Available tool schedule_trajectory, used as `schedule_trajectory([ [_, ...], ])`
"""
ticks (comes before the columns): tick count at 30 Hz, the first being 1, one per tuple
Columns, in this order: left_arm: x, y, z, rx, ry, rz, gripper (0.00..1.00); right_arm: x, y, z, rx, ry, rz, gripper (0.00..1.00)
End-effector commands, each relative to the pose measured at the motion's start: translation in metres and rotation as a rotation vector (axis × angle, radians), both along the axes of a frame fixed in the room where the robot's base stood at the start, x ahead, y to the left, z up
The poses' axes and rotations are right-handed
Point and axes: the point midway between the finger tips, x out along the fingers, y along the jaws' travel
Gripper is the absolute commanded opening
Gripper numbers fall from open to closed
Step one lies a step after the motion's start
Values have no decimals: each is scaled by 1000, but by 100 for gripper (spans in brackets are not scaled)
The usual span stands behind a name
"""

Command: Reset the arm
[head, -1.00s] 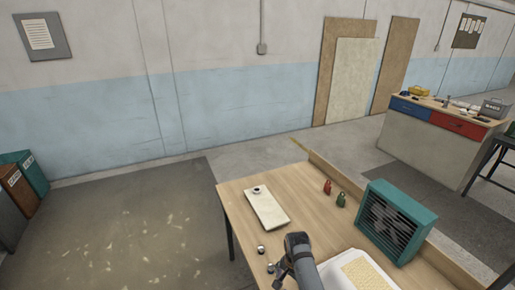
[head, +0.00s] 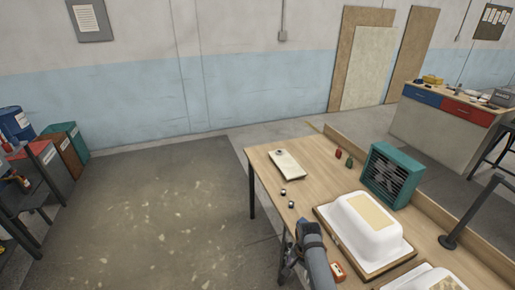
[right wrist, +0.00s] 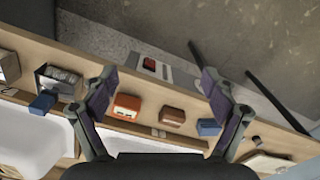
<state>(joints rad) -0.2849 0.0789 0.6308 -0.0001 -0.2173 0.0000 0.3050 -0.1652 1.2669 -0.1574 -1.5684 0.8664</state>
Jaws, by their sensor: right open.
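My right gripper (head: 288,264) hangs past the left edge of the wooden table (head: 325,186), at the end of my grey arm. In the right wrist view its two fingers (right wrist: 160,90) are spread wide with nothing between them; the table edge and items on it show beyond. A white bathtub shell (head: 350,220) with a tan patch lies upside down on a board on the table, right of my arm. A second white shell (head: 408,284) is partly cut off at the bottom. My left gripper is not in view.
A teal fan box (head: 390,172), small red (head: 338,154) and green (head: 349,162) items, a pale panel (head: 287,165) and an orange box (head: 337,271) are on the table. A dark shelf (head: 30,185) stands at left. The floor (head: 165,215) between is clear.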

Motion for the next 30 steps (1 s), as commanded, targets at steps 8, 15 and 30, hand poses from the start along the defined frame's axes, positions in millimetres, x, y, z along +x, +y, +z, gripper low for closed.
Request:
schedule_trajectory([
  [8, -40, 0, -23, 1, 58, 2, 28, -29, -11, -80, -7, 0, 103, 86],
  [15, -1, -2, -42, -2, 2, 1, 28, -72, -26, -168, -16, -9, 232, 86],
  [30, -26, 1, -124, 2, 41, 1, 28, -339, -110, -419, -86, -42, 730, 86],
])
